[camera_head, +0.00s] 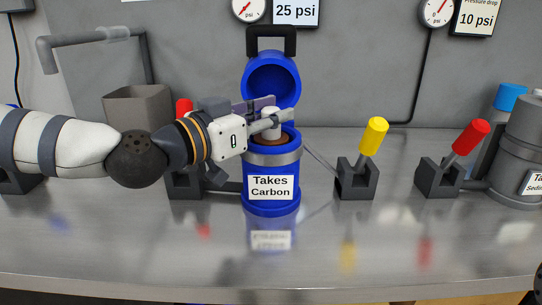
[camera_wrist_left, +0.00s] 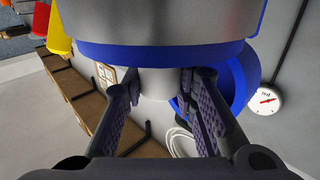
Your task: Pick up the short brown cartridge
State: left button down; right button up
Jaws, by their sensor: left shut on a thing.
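The short brown cartridge (camera_head: 268,140) stands inside the blue housing (camera_head: 271,205) labelled "Takes Carbon". Only a little brown shows at the housing's mouth; the rest is hidden by the wall. Its pale top stub (camera_head: 269,113) sticks up above the rim. My left gripper (camera_head: 272,118) reaches in from the left over the mouth and is shut on this stub. In the left wrist view the pale stub (camera_wrist_left: 156,84) stands between the fingers (camera_wrist_left: 160,95), below a blue rim and a grey metal band. My right gripper is not in view.
The housing's hinged blue lid (camera_head: 270,70) is open behind the gripper. A yellow-handled valve (camera_head: 373,136) and a red-handled valve (camera_head: 470,138) stand to the right, before a grey housing (camera_head: 520,150). A grey-brown bin (camera_head: 138,105) stands behind my arm. The steel counter's front (camera_head: 370,245) is clear.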

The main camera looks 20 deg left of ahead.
pick_arm(q)
jog(key=r, duration=0.3)
jog(key=r+p, duration=0.1)
jog(key=r, duration=0.2)
jog(key=r+p, duration=0.1)
jog(key=r, duration=0.3)
jog(key=shift+s+r, duration=0.1)
jog(key=shift+s, duration=0.15)
notch_tip(320, 180, up, 8)
jog(key=shift+w, duration=0.25)
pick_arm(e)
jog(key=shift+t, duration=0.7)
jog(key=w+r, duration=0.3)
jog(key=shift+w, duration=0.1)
